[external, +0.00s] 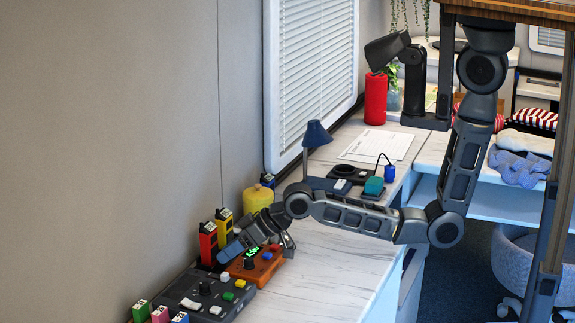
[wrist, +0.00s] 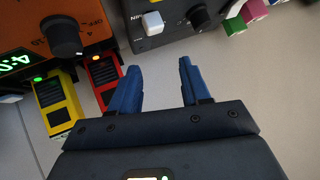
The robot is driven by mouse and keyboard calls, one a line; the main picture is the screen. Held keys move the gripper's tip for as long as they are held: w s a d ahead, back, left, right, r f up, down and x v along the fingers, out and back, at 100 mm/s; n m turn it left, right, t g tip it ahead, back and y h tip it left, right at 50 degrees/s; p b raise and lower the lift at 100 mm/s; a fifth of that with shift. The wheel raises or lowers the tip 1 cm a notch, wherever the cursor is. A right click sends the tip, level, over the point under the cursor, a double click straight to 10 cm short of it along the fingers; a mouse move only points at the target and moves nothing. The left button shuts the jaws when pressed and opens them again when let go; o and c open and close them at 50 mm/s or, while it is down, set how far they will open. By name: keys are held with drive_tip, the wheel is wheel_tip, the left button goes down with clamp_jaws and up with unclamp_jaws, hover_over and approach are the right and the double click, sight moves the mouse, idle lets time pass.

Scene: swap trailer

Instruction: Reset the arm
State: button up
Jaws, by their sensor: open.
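My arm reaches from the upper right down to the counter in the external view. My gripper (wrist: 157,88) is open and empty in the wrist view, its two blue fingers apart with bare surface between them. It is low over the devices at the wall side of the counter. A red block-shaped module (wrist: 106,78) and a yellow one (wrist: 55,100) are left of the fingers in the wrist view. The external view also shows the red module (external: 208,243) and the yellow module (external: 224,224) upright near the wall, beside my gripper.
An orange device (external: 256,263) with a green display and a dark device (external: 205,297) with knobs lie close to my gripper. Pink, green and blue modules (external: 160,314) stand at the front left. A yellow canister (external: 257,198) and a blue lamp (external: 316,134) stand farther back.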

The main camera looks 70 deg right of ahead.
drive_tip(key=s+d+m+t+h, duration=0.1)
drive_tip(key=s+d+t, duration=0.1)
drive_tip(key=s+d, duration=0.5)
drive_tip(key=s+d+m+t+h, duration=0.1)
drive_tip(key=s+d, duration=0.2)
drive_tip(key=s, duration=0.7)
drive_tip(key=s+d+t+h, duration=0.15)
drive_tip(key=s+d, duration=0.25)
drive_tip(key=s, duration=0.5)
drive_tip(key=s+d+r, duration=0.4)
drive_tip(key=s+r, duration=0.1)
drive_tip(key=s, duration=0.2)
drive_tip(key=s+d+r+t+h+b, duration=0.1)
drive_tip(key=s+d+r, duration=0.3)
drive_tip(key=s, duration=0.4)
drive_tip(key=shift+s+d+r+b, duration=0.15)
drive_tip(key=shift+d+r+b, duration=0.15)
drive_tip(key=shift+r, duration=0.4)
